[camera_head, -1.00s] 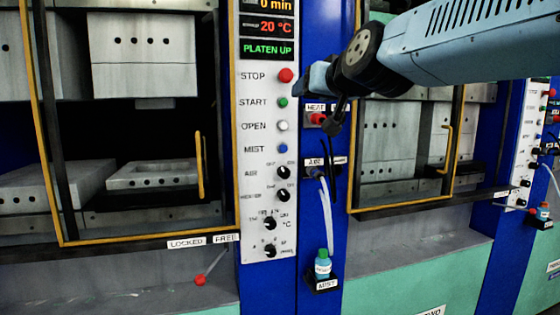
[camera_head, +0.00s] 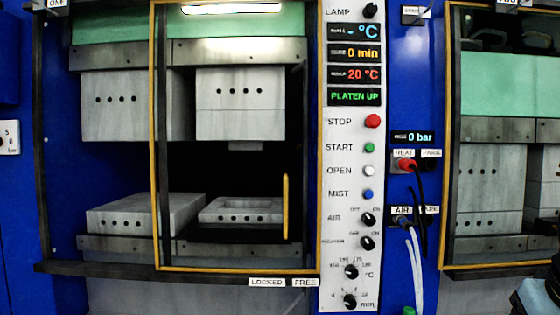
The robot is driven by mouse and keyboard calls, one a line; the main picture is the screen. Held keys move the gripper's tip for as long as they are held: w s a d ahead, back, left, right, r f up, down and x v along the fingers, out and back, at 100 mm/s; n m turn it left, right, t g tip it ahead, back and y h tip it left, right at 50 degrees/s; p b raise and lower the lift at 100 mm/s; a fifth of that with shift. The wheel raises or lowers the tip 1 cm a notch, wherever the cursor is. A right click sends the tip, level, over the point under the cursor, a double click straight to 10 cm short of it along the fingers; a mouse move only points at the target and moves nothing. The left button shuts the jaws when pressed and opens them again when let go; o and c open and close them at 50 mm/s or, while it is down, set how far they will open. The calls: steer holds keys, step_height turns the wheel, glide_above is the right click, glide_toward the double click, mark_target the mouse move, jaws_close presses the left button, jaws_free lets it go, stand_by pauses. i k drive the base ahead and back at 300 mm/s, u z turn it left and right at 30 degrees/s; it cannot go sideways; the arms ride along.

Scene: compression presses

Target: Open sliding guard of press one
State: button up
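Press one, under a sign reading ONE (camera_head: 55,4), fills the left half of the view. Its sliding guard (camera_head: 156,130) is a yellow-edged frame across the right part of the press opening, beside the control panel. A yellow upright handle (camera_head: 285,207) is on the guard's lower right. The left part of the opening lies outside the yellow frame. Labels LOCKED (camera_head: 267,283) and FREE (camera_head: 304,283) sit below the guard; no lever shows there. My gripper is not in view; only a blue piece, apparently of my arm, shows at the bottom right corner.
The white control panel (camera_head: 350,185) stands right of the guard, its display reading PLATEN UP. Cables and a white hose (camera_head: 415,260) hang from the blue column. A second press with its own yellow-edged guard (camera_head: 449,140) stands at the right. A dark rail (camera_head: 100,275) runs under press one.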

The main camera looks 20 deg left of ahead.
mark_target(152, 15)
steer(key=u, duration=1)
steer(key=i, duration=0.3)
steer(key=u, duration=0.1)
